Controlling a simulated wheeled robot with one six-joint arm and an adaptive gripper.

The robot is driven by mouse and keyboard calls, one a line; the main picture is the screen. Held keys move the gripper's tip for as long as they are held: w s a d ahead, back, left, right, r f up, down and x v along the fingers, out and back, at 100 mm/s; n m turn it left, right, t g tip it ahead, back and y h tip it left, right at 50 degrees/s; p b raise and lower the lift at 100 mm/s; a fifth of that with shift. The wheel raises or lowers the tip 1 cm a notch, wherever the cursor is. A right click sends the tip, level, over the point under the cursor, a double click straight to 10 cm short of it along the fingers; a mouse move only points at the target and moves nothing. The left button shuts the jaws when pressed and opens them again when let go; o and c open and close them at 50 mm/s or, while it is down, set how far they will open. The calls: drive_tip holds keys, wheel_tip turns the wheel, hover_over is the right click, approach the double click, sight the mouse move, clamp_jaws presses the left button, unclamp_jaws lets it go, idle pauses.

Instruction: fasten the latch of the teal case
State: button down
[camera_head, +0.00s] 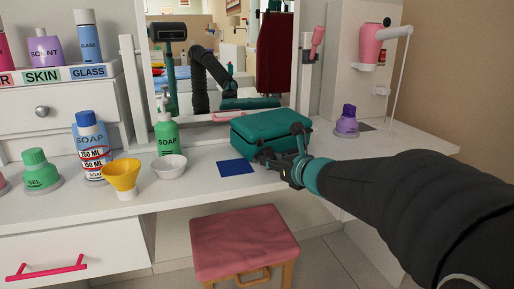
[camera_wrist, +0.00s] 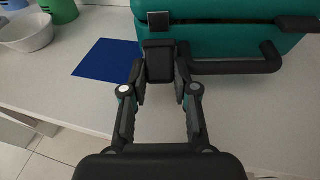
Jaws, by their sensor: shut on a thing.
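The teal case (camera_head: 268,124) lies on the white tabletop with its lid down. In the wrist view its teal front (camera_wrist: 230,38) fills the top, with a black carry handle (camera_wrist: 240,68) to the right of my fingers. My gripper (camera_head: 292,165) is at the case's front. In the wrist view my gripper (camera_wrist: 161,66) has its fingertips on either side of a dark flap, which looks like the case's latch (camera_wrist: 159,52); it is shut on it. A dark fitting with a small brownish plate sits just above on the case. Whether the flap engages it is unclear.
A blue square (camera_head: 236,167) lies on the table left of the case. A purple bottle (camera_head: 347,121) stands right. A pink stool (camera_head: 244,241) is below; a mirror is behind.

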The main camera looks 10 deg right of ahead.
sight(267, 150)
drive_tip(key=shift+w+a+r+g+h+p, duration=0.15)
drive_tip(key=shift+r+g+h+p, duration=0.4)
drive_tip(key=shift+g+p, duration=0.6)
drive_tip(key=shift+w+a+r+g+h, duration=0.1)
drive_tip(key=shift+w+r+g+h, duration=0.25)
drive_tip(key=shift+g, duration=0.4)
drive_tip(key=shift+w+a+r+g+h, duration=0.1)
drive_tip(key=shift+w+r+g+h, duration=0.1)
drive_tip(key=shift+r+g, duration=0.35)
drive_tip(key=shift+g, duration=0.45)
drive_tip(key=c, duration=1.2)
unclamp_jaws()
drive_tip(key=shift+o, duration=0.2)
drive_tip(key=v, duration=1.2)
